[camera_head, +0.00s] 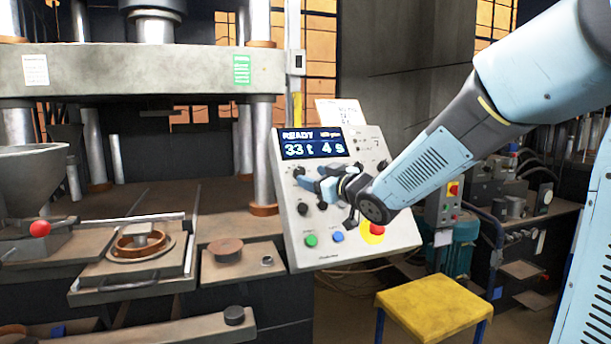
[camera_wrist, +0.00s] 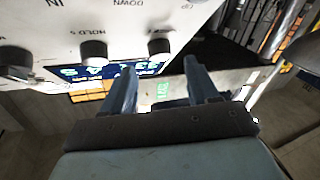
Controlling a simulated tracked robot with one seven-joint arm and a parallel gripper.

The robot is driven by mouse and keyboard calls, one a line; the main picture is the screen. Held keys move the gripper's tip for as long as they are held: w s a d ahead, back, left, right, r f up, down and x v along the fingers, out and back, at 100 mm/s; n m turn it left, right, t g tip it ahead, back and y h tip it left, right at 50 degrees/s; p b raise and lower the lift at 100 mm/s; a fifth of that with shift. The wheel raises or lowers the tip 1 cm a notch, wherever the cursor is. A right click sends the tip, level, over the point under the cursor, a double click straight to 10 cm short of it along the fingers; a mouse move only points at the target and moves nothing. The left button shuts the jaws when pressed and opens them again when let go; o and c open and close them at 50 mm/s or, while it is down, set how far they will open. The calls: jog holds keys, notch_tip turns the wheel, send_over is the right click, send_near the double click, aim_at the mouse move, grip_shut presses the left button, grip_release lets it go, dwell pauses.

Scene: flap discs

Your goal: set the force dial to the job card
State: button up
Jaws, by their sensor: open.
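The sloped control panel (camera_head: 345,245) stands at centre in the head view. Its display (camera_head: 312,144) reads READY, 33 t and 4 s. A white card (camera_head: 340,112) stands above the panel; its writing is too small to read. A black knob (camera_head: 298,170) sits just under the display; I cannot read whether it is the force dial. My gripper (camera_head: 305,180) is in front of the panel's left half, fingers pointing left. In the wrist view my gripper (camera_wrist: 160,70) is open with nothing between its fingers. A black knob (camera_wrist: 160,47) shows just beyond the fingertips, apparently untouched.
Green (camera_head: 311,240) and blue (camera_head: 338,236) buttons and a red stop button (camera_head: 376,229) sit low on the panel. The press (camera_head: 140,70) stands left. A yellow stool (camera_head: 433,308) is at the front right. More black knobs flank my gripper.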

aim_at(302, 172)
jog(key=shift+x, duration=2.1)
jog(key=shift+c, duration=0.3)
jog(key=c, duration=1)
jog(key=shift+o, duration=0.2)
jog(key=shift+w+d+n+g+y, duration=0.1)
jog(key=shift+n+g+y, duration=0.6)
jog(key=shift+n, duration=0.6)
